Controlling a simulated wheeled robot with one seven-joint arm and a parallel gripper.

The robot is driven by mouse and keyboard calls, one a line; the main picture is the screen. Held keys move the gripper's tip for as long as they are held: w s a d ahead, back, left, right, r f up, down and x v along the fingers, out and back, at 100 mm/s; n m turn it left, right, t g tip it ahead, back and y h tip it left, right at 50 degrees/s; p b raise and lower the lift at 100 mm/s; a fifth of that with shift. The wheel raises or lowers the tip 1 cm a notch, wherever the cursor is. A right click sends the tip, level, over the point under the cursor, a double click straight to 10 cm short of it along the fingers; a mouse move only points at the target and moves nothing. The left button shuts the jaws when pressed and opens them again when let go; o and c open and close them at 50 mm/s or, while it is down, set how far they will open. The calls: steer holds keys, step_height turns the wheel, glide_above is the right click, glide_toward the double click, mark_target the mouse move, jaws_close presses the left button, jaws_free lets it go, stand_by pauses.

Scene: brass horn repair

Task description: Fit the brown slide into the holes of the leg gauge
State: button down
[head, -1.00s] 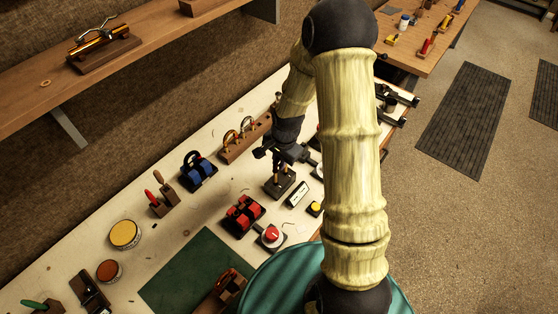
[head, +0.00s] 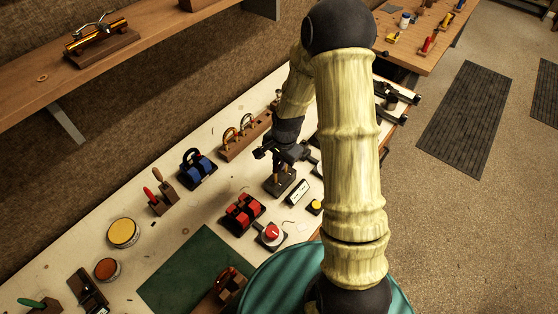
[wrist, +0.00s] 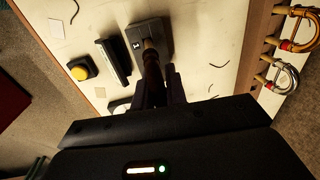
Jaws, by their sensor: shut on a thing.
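My gripper (head: 277,158) is shut on the brown slide, above the leg gauge. The gauge is a small dark block (head: 280,188) on the pale bench. In the wrist view the brown slide (wrist: 151,62) runs from between my fingers (wrist: 158,92) to the gauge (wrist: 148,28), which has a white mark on its face. The slide's lower end meets or overlaps the gauge's top. My fingers hide much of the slide, and I cannot tell how deep its legs are in the holes.
A white-faced plate (head: 298,193) and a yellow button (head: 315,207) sit right of the gauge. A wooden rack with brass-coloured slides (head: 245,137) and a blue holder (head: 198,168) are behind to the left.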

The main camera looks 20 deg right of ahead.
steer(key=shift+f+b, duration=1.4)
steer(key=shift+f, duration=0.5)
steer(key=c, duration=1.3)
jaws_free()
steer(key=shift+c, duration=0.2)
steer(key=shift+r, duration=0.1)
step_height(320, 180, up, 17)
steer(key=s+d+b, duration=0.1)
steer(key=s+b, duration=0.1)
steer(key=shift+d, duration=0.15)
steer(key=s+a+f+n+t+h, duration=0.1)
steer(key=s+f+n, duration=0.1)
steer(key=s+n, duration=0.8)
steer(key=shift+s+f+n, duration=0.2)
steer(key=shift+s+n, duration=0.2)
steer(key=shift+s, duration=0.85)
